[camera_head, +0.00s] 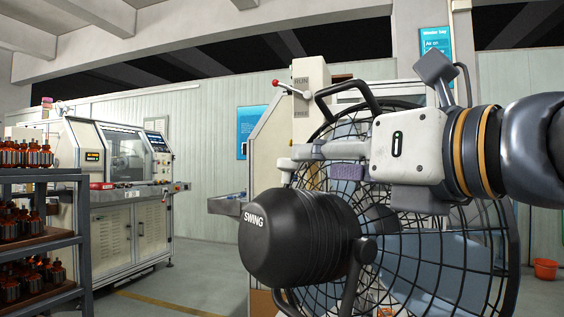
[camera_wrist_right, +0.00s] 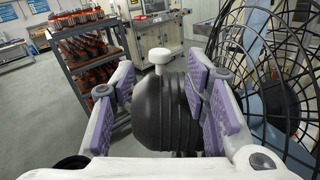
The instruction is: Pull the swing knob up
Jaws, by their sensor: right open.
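The swing knob (camera_head: 287,166) is a pale mushroom-shaped knob on top of the fan's black motor housing (camera_head: 290,235), which is marked SWING. In the right wrist view the knob (camera_wrist_right: 159,58) stands upright on the ribbed housing (camera_wrist_right: 163,110), between and beyond the open fingers. My right gripper (camera_head: 322,156) is over the top of the housing, its fingers pointing left toward the knob. Its purple-padded fingers (camera_wrist_right: 160,86) are spread apart with nothing between the pads. In the head view the near finger lies close to the knob; I cannot tell if they touch. My left gripper is not in view.
The black wire fan cage (camera_head: 450,250) is just below and behind my right arm. A shelf of red-brown armatures (camera_head: 40,240) stands at the left. A winding machine (camera_head: 115,165) is farther back. A panel with a red-ended lever (camera_head: 290,88) stands behind the fan.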

